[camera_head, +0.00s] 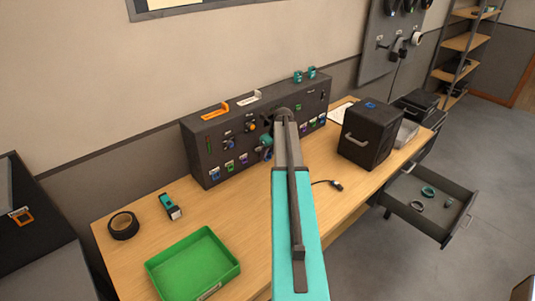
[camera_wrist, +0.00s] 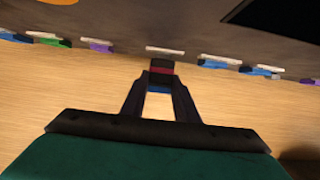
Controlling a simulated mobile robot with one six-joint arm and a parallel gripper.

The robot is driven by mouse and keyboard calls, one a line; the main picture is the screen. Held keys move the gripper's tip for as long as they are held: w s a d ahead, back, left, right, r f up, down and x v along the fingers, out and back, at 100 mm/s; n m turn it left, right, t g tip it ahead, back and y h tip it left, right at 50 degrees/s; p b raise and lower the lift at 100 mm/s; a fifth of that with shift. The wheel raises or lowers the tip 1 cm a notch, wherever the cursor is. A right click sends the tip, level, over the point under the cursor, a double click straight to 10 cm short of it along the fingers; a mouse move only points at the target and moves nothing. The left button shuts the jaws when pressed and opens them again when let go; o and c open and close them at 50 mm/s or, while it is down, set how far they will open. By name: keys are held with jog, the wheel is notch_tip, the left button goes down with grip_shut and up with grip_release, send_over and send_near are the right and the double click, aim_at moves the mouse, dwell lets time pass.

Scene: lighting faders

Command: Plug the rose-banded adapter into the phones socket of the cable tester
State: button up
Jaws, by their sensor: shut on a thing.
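The dark panel box, which looks like the cable tester (camera_head: 198,160), stands on the desk against the wall, with sockets, knobs and coloured tabs on its front. In the wrist view my gripper (camera_wrist: 160,82) is shut on a small dark adapter (camera_wrist: 160,66) with a rose-red band. The adapter points at the panel's lower edge, below a white label (camera_wrist: 165,50). I cannot tell whether its tip touches the panel or is in a socket. The labels are too small to read, so I cannot pick out the phones socket. In the head view my arm hides the adapter.
A green tray (camera_head: 193,268), a black tape roll (camera_head: 123,226) and a small teal-and-black device (camera_head: 170,207) lie at the left. A black box (camera_head: 370,135) and a short cable (camera_head: 332,184) are at the right. A drawer (camera_head: 430,203) stands open.

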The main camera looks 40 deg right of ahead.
jog(key=shift+w+r, duration=0.1)
jog(key=shift+w, duration=0.15)
jog(key=o, duration=1.2)
jog(key=shift+c, duration=0.2)
jog(key=shift+s, duration=0.15)
jog(key=shift+s+r, duration=0.1)
jog(key=shift+r, duration=0.1)
jog(key=b+v, duration=0.3)
jog(key=v, duration=1)
jog(key=shift+b, duration=0.35)
